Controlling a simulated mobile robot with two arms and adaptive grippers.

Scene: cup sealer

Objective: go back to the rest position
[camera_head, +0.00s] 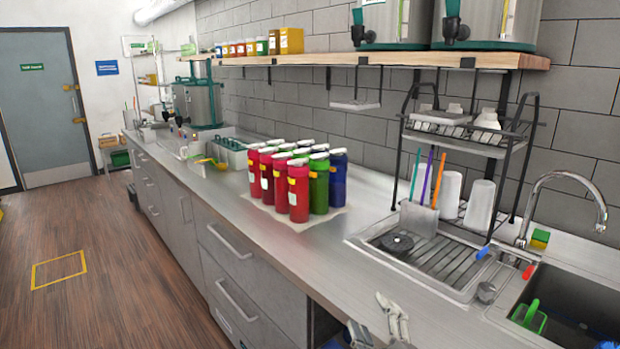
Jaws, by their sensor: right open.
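My right gripper (391,308) shows at the bottom edge, right of the middle, over the front part of the steel counter (330,262). Its light grey fingers are open and I see nothing between them. Part of my arm shows beside it at the bottom edge. My left gripper is not in view.
Red, green and blue bottles (300,185) stand grouped on the counter. A drying rack (465,130) with cups stands behind a drainboard (440,262). A sink (575,300) with a curved faucet (570,178) is at right. The wooden floor (120,270) at left is clear.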

